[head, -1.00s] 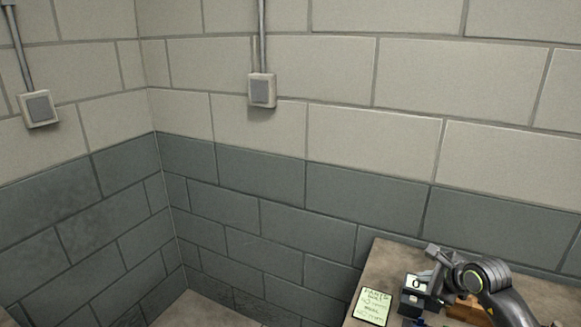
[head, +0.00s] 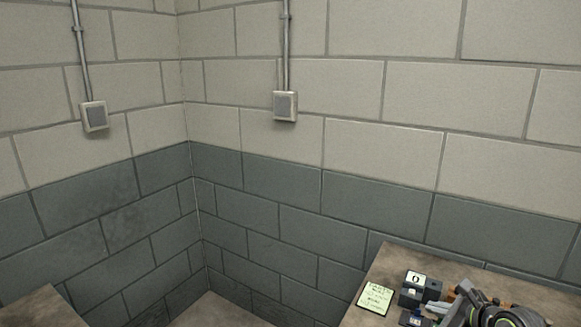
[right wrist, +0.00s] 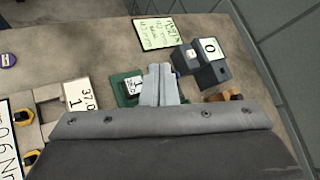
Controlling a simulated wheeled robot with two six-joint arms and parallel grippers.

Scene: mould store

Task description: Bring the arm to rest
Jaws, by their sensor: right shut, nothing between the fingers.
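My right gripper (head: 461,291) shows at the lower right of the head view, low over the bench (head: 385,268). In the right wrist view its fingers (right wrist: 160,72) are closed together with nothing between them. They point over the bench beside a green block (right wrist: 122,92) and apart from the dark grey block with a "0" label (right wrist: 190,57). The fingers hide part of the green block. Whether they touch anything below cannot be told. My left gripper is in neither view.
A pale green note (head: 376,297) lies left of the dark block (head: 411,297). In the right wrist view a numbered white card (right wrist: 78,95), a pale fixture (right wrist: 45,112) and a brown piece (right wrist: 222,96) lie around. The bench's far left is clearer; walls stand behind.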

